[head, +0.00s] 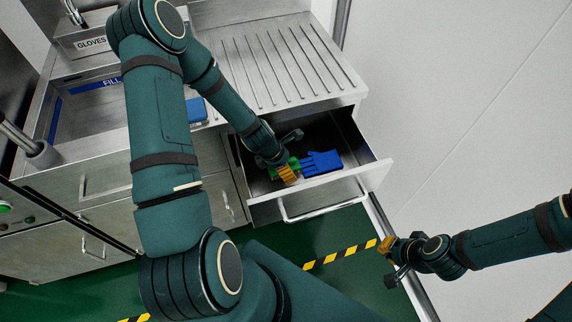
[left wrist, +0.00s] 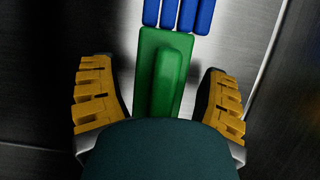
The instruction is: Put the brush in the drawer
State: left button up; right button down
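The brush (left wrist: 165,75), a green block with a raised green handle, lies in the open drawer (head: 335,190). It also shows partly in the head view (head: 294,162), mostly hidden by my left gripper (head: 286,172). My left gripper reaches down into the drawer and is open; in the left wrist view its two orange-padded fingers (left wrist: 160,100) stand on either side of the brush, with gaps on both sides. My right gripper (head: 388,260) is outside the drawer, at the lower right, apart from everything; its fingers look spread and empty.
A blue glove (head: 321,163) lies in the drawer beside the brush; its fingers show in the left wrist view (left wrist: 180,12). The ribbed steel counter (head: 280,65) is above the drawer. A blue object (head: 196,110) sits by the sink. The drawer's handle (head: 325,212) sticks out front.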

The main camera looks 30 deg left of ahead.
aim_at(272, 169)
pick_arm(q)
jog(key=p+v, duration=0.3)
jog(key=v, duration=0.8)
jog(key=shift+r, duration=0.3)
jog(key=shift+s+a+r, duration=0.1)
jog(key=shift+s+r, duration=0.05)
jog(key=shift+r, duration=0.2)
jog(key=shift+s+f, duration=0.1)
